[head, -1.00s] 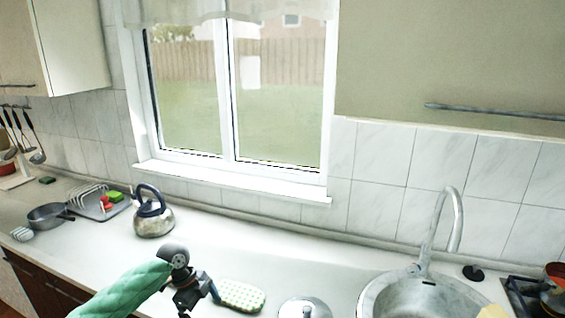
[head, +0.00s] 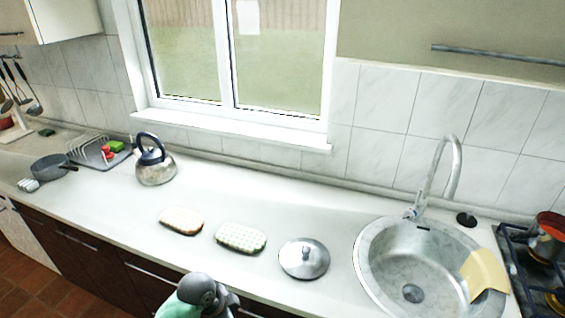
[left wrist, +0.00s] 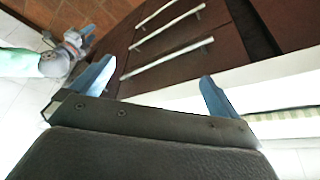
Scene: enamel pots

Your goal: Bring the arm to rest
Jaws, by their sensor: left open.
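My left arm (head: 203,293) shows at the bottom edge of the head view, a grey joint and a bit of green sleeve in front of the counter's front edge. Its gripper is cut off or hidden there. In the left wrist view my left gripper (left wrist: 157,69) is open, its two blue fingers wide apart with nothing between them. Behind the fingers are brown drawer fronts (left wrist: 185,55) with metal handles.
On the counter (head: 110,215) stand a kettle (head: 156,172), a beige pad (head: 182,221), a green-dotted pad (head: 241,237) and a metal lid (head: 304,259). A round sink (head: 375,262) with a yellow cloth (head: 484,272) is at right. A dish rack and pan stand at left.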

